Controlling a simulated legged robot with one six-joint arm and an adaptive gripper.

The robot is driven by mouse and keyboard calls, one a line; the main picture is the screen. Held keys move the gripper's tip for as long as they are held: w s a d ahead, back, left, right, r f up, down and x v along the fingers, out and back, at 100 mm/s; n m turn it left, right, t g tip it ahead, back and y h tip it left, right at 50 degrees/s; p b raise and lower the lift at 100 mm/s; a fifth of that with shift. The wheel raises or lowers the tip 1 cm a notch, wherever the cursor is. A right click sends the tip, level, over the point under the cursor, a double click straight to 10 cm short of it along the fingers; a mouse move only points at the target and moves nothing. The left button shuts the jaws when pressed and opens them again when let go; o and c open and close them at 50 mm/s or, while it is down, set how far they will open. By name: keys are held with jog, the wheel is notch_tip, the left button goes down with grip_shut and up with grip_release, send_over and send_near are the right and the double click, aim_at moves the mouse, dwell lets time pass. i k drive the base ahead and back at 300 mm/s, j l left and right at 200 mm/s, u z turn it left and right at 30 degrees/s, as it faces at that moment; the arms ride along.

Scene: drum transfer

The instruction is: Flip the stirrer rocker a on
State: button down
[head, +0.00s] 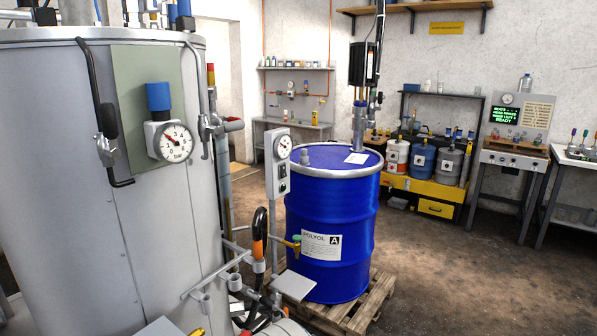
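A narrow grey control box (272,178) stands on a post in front of the blue drum (326,205), whose label reads POLYOL A. The box carries a round gauge (283,147) at the top. Below the gauge is a small light-coloured element, and under it a small dark switch (283,186), which appears to be the stirrer rocker. It is too small to tell which way it is tipped. A dark stirrer motor (364,65) hangs above the drum, with its shaft going down to the lid. My gripper is not in view.
A large grey tank (60,190) with a pressure gauge fills the left. The drum rests on a wooden pallet (345,318). Floor (450,280) at right is clear; benches line the back wall.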

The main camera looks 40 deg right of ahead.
aim_at(282, 173)
jog(key=i+l, duration=0.1)
jog(key=l, duration=0.5)
jog(key=i+l, duration=0.15)
jog(key=l, duration=0.45)
jog(key=i+l+u, duration=0.1)
jog(key=l, duration=0.45)
jog(key=i+l, duration=0.1)
jog(key=l, duration=0.5)
jog(key=i+l, duration=0.1)
jog(key=l, duration=0.5)
